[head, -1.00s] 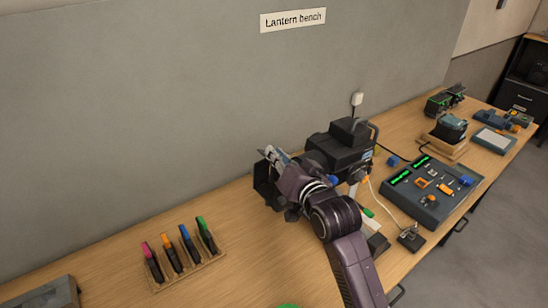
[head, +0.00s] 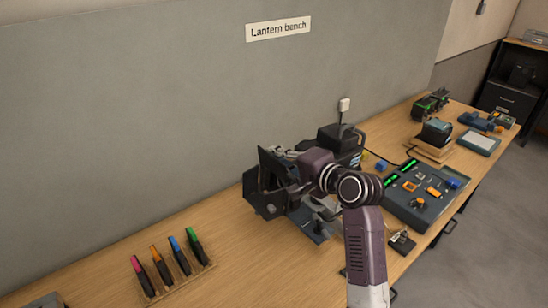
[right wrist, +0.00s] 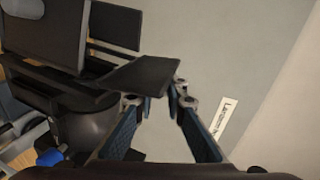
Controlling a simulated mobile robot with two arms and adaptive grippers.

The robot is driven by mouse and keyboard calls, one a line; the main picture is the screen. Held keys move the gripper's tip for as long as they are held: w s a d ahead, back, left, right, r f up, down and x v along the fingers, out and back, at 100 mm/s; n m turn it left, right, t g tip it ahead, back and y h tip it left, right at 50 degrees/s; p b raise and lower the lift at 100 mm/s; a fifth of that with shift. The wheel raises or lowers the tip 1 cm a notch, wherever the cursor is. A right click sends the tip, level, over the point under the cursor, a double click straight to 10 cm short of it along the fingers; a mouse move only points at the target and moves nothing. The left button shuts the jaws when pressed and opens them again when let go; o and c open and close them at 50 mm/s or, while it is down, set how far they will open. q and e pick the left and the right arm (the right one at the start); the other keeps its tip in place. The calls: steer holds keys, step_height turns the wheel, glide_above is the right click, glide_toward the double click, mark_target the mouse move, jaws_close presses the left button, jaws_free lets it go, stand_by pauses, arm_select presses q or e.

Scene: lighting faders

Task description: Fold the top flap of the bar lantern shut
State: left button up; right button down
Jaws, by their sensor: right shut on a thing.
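The bar lantern is black, with a boxy body (head: 336,137) and flat dark flaps at its left end, on the bench in the head view. My right gripper (right wrist: 158,98) is at the flaps; its arm covers much of the lantern's front in the head view. In the right wrist view its two fingers are either side of the corner of a dark flap (right wrist: 140,75), which I take for the top flap (head: 270,158). The gripper is shut on that flap, which still stands out from the lantern. Its exact angle is hard to tell. My left gripper is out of view.
A wooden rack (head: 178,279) with several coloured-tipped pens stands at the front left. A control desk (head: 418,205) with faders and green displays lies right of my arm. The grey wall (head: 130,110) is close behind the lantern. The bench between rack and lantern is clear.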

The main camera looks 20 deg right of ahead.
steer(key=shift+w+d+f+m+y, duration=0.2)
steer(key=shift+d+m+y, duration=0.2)
steer(key=shift+m, duration=0.5)
steer(key=c, duration=2)
jaws_free()
steer(key=shift+o, duration=0.2)
steer(key=v, duration=0.8)
steer(key=shift+r, duration=0.1)
